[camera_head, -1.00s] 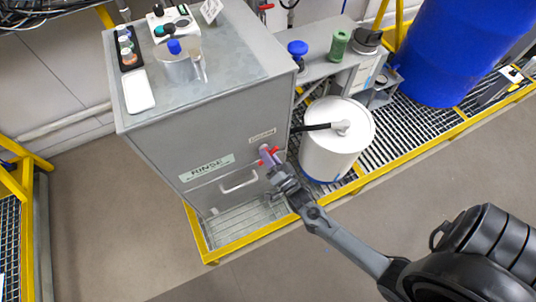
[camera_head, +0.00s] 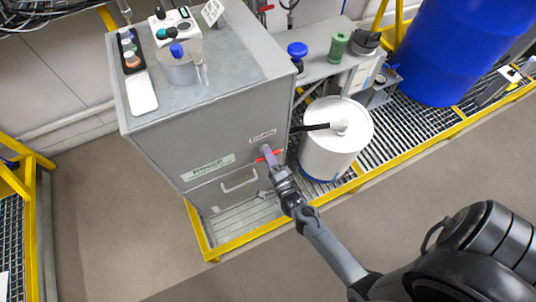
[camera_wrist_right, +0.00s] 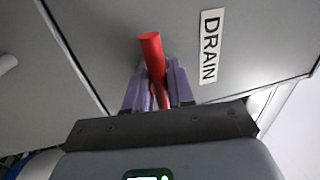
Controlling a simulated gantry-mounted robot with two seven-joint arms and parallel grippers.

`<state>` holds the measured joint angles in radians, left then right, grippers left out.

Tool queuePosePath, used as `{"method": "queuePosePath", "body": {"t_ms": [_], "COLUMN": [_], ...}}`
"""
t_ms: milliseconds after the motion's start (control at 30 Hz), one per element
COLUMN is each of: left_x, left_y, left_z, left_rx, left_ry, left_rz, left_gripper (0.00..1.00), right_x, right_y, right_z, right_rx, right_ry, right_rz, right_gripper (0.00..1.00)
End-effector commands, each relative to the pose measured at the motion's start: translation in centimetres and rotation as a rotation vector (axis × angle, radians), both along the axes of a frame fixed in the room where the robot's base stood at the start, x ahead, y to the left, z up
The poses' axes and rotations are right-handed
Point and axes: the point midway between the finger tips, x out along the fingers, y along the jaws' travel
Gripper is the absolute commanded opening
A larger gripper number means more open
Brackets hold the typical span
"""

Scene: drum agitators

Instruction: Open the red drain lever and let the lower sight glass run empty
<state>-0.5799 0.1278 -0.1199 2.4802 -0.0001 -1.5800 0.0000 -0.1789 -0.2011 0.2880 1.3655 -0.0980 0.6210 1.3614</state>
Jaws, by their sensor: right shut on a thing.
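The red drain lever (camera_head: 275,153) is on the front of the grey cabinet (camera_head: 222,140), near its right edge. In the right wrist view the red lever (camera_wrist_right: 152,48) passes between the purple-padded fingers, beside a white DRAIN label (camera_wrist_right: 211,46). My right gripper (camera_head: 268,156) is shut on this lever; it also shows in the right wrist view (camera_wrist_right: 158,82). The gripper hides part of the lever in the head view. I cannot make out the lower sight glass. My left gripper is not in view.
A white drum (camera_head: 330,150) with a black hose stands right of the cabinet on a grating edged by a yellow rail (camera_head: 240,244). A blue barrel (camera_head: 450,50) stands further right. Small vessels and a white tray (camera_head: 141,92) sit on the cabinet top. The floor in front is clear.

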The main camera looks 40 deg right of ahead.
Motion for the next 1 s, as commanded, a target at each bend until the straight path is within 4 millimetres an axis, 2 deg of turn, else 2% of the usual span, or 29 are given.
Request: {"method": "queuePosePath", "body": {"t_ms": [600, 633, 700, 1000], "left_x": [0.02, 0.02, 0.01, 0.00], "left_y": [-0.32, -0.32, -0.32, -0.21], "left_z": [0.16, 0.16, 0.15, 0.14], "left_rx": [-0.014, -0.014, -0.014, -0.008], "left_ry": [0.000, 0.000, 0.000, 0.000], "left_rz": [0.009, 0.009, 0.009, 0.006], "left_gripper": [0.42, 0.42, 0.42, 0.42], "right_x": [-0.01, -0.01, -0.01, -0.01], "right_y": [0.01, 0.01, 0.00, 0.02], "right_z": [-0.03, -0.03, -0.03, -0.02], "right_rx": [0.040, 0.040, 0.040, 0.038], "right_ry": [-0.011, -0.011, -0.011, -0.011], "right_rz": [0.000, 0.000, 0.000, 0.000], "right_gripper": [0.00, 0.27, 0.38, 0.40]}}
